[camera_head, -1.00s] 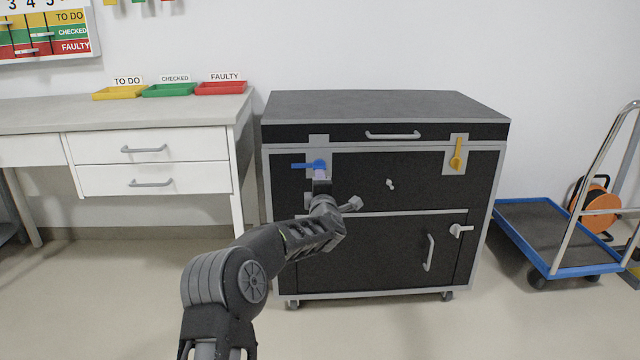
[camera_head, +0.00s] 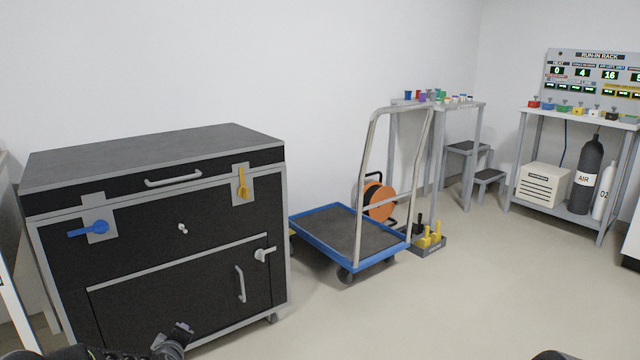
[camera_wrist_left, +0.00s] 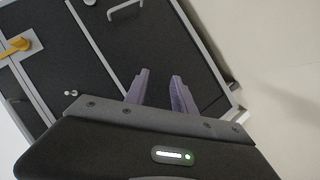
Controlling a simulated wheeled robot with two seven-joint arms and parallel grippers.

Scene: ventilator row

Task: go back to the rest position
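My left gripper (camera_head: 180,336) is low at the bottom edge of the head view, in front of the black cabinet (camera_head: 140,242). In the left wrist view the two purple fingers of the left gripper (camera_wrist_left: 158,82) stand apart with nothing between them, and the cabinet (camera_wrist_left: 92,50) lies beyond. The cabinet's blue handle (camera_head: 92,228) lies level. Its yellow handle (camera_head: 243,184) stands upright. My right gripper is not in view; only a small dark shape, perhaps part of my right arm, shows at the bottom edge.
A blue-edged cart (camera_head: 345,236) stands right of the cabinet, with an orange reel (camera_head: 379,202) behind it. A tall table (camera_head: 440,104), step stool (camera_head: 468,150) and run-in rack (camera_head: 575,118) with gas bottles stand farther right. The floor (camera_head: 460,290) at front right is clear.

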